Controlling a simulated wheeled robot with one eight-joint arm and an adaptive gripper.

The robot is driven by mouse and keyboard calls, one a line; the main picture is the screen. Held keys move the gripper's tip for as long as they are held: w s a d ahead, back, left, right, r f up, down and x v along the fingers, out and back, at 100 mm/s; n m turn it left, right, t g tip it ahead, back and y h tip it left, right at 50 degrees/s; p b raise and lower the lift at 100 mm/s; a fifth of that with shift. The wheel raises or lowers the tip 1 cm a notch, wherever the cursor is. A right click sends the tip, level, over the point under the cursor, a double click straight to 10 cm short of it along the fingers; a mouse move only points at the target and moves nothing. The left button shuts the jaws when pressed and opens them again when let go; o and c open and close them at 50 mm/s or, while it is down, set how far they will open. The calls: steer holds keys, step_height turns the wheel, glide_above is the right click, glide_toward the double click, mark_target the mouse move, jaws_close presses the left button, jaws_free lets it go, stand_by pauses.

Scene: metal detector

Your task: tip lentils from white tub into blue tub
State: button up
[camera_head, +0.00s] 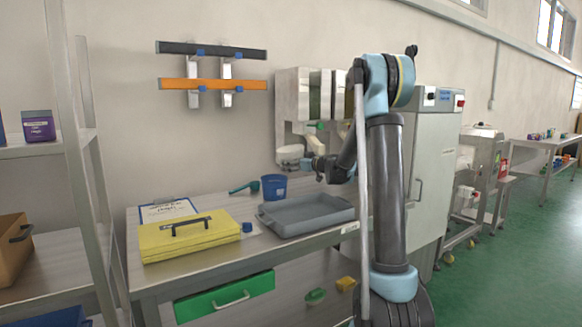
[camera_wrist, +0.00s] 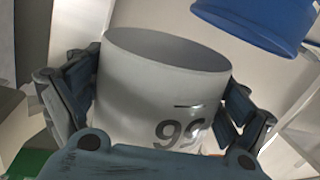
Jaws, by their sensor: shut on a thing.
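The white tub (camera_wrist: 150,95) is between the fingers of my gripper (camera_wrist: 155,105) in the wrist view, with dark digits on its side. My gripper is shut on it from both sides. Its inner wall shows grey, and no lentils can be seen inside. In the head view the white tub (camera_head: 290,154) is held in the air, a little above and to the right of the blue tub (camera_head: 274,188), apart from it. The blue tub stands upright on the table; its contents are hidden. It also shows at the top right of the wrist view (camera_wrist: 262,20).
A yellow case (camera_head: 189,238) and a small blue block (camera_head: 247,228) are nearer the front. A wall dispenser (camera_head: 298,95) is behind my gripper.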

mark_target(284, 155)
steer(key=r+n, duration=0.1)
steer(key=d+r+n+h, duration=0.1)
steer(key=n, duration=0.1)
steer(key=shift+w, duration=0.35)
steer(key=n, duration=0.2)
steer(key=n+h, duration=0.1)
steer(key=n, duration=0.1)
steer(key=shift+s+a+r+h, duration=0.1)
steer(key=shift+r+h, duration=0.2)
steer(key=shift+r, duration=0.1)
steer(key=shift+s+a+n+h, duration=0.15)
steer(key=shift+n+h, duration=0.15)
steer(key=shift+n, duration=0.4)
steer(key=n, duration=0.1)
steer(key=a+n+h, duration=0.1)
steer(key=n, duration=0.2)
steer(key=shift+s+a+f+t+h, duration=0.3)
steer(key=shift+s+a+f+t, duration=0.05)
steer(key=shift+s+f+t, duration=0.05)
steer(key=shift+s+a+r+n+t+h, duration=0.25)
steer(key=shift+a+n, duration=0.15)
steer(key=shift+n, duration=0.2)
steer(key=shift+s+a+r+n+t+h, duration=0.25)
steer(key=shift+a+n, duration=0.2)
steer(key=shift+n, duration=0.15)
steer(key=shift+s+a+r+n+t+h, duration=0.25)
steer(key=shift+a+n, duration=0.15)
steer(key=shift+n, duration=0.2)
